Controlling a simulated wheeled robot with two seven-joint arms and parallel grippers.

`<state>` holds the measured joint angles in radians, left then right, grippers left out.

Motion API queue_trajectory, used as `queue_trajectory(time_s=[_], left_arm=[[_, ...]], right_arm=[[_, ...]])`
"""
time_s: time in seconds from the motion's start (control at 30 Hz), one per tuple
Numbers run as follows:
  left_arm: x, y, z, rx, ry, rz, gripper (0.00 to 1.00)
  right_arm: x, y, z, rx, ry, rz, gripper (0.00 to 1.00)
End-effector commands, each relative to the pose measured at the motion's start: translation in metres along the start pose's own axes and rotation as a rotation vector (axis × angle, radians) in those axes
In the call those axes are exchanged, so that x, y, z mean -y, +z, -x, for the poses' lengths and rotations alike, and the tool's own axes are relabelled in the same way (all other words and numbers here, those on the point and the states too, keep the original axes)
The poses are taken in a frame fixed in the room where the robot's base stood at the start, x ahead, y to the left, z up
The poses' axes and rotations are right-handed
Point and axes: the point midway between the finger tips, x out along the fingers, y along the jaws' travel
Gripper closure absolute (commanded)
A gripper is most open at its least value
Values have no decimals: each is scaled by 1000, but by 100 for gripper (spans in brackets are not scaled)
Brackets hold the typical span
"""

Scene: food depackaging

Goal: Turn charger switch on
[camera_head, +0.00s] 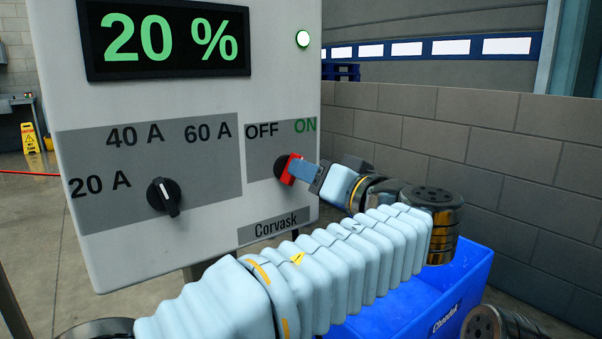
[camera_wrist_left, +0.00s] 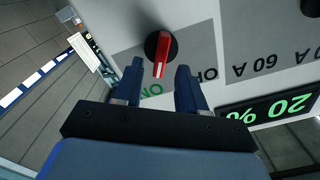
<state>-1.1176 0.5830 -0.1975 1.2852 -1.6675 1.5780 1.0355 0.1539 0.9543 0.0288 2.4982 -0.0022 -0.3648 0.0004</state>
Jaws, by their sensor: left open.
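The charger (camera_head: 200,240) is a pale cabinet with a red switch (camera_head: 289,168) below the OFF and ON labels. ON is in green at the right. My left gripper (camera_head: 304,171) is at the switch, coming from the right, and hides part of it. In the left wrist view the red switch (camera_wrist_left: 164,52) has a white mark at its tip and points toward the ON label. The open fingers of my left gripper (camera_wrist_left: 160,68) stand on either side of its handle; I cannot tell whether they touch it. My right gripper is not seen.
A black dial (camera_head: 164,197) sits left of the switch, below the amp labels. A blue crate (camera_head: 455,285) stands below my left arm. A grey block wall (camera_head: 470,130) is behind.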

Motion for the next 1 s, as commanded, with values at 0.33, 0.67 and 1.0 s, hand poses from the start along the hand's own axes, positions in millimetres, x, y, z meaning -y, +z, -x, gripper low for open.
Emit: queue_trajectory(time_s=[0.33,0.67,1.0], left_arm=[[-1,1,82,-2,1,0,60],[0,0,104,1,0,-1,60],[0,0,104,0,0,-1,60]], right_arm=[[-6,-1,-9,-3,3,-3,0],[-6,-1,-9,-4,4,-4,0],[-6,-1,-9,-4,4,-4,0]])
